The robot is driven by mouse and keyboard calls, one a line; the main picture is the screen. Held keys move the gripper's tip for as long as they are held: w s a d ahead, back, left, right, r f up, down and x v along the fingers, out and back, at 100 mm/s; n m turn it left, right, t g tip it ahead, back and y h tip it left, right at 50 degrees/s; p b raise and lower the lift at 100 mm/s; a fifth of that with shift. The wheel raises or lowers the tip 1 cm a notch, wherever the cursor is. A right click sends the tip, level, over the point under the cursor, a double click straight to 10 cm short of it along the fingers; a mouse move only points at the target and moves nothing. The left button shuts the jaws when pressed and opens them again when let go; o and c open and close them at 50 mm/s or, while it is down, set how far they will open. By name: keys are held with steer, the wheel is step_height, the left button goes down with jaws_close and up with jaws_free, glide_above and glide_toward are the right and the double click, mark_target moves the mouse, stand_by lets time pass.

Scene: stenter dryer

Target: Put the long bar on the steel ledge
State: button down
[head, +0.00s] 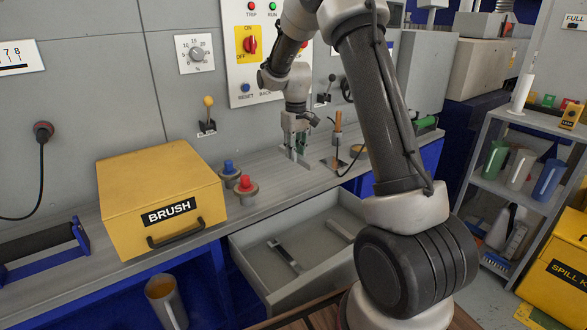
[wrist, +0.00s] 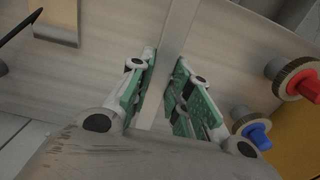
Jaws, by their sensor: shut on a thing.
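My gripper (head: 297,152) is low over the grey steel ledge (head: 270,185) along the machine front, right of the red and blue knobs. In the wrist view its green-padded fingers (wrist: 162,95) are shut on the long bar (wrist: 180,35), a pale, narrow, flat strip running between them and out past the fingertips. The ledge also fills the background of the wrist view (wrist: 110,55).
A red knob (head: 246,186) and a blue knob (head: 229,168) stand on the ledge beside the yellow BRUSH box (head: 160,190). An upright with an orange-brown top (head: 338,128) stands right of my gripper. Below, an open drawer (head: 262,277) holds a flat bar (head: 284,254) and another strip (head: 341,231).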

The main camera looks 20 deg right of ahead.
mark_target(295, 175)
steer(key=shift+f, duration=2.9)
steer(key=c, duration=1.3)
jaws_free()
steer(key=shift+f, duration=0.15)
